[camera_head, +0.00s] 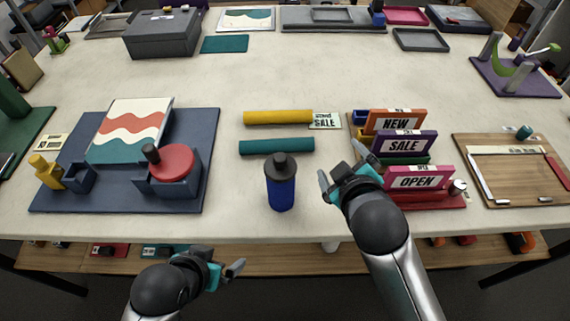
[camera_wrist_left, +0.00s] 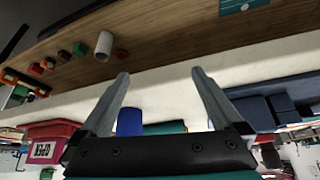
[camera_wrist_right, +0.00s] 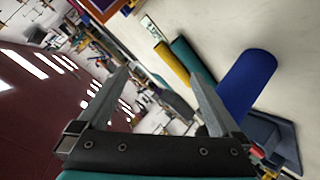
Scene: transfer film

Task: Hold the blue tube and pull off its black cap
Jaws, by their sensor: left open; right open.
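The blue tube (camera_head: 281,193) stands upright near the front edge of the table in the head view. Its dark cap (camera_head: 281,165) sits on top. My right gripper (camera_head: 342,167) is open and empty to the right of the tube, apart from it. My left gripper (camera_head: 222,262) is open and empty, below and left of the tube, in front of the table edge. In the left wrist view part of the tube (camera_wrist_left: 129,122) shows beyond the fingers. In the right wrist view the tube (camera_wrist_right: 248,82) shows beside the right-hand finger; I cannot make out the cap there.
A teal roll (camera_head: 277,146) and a yellow roll (camera_head: 278,117) lie behind the tube. A sign rack with an OPEN sign (camera_head: 418,178) stands close to my right gripper. A navy board (camera_head: 195,140) with a red disc (camera_head: 172,162) is left. The table middle behind is clear.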

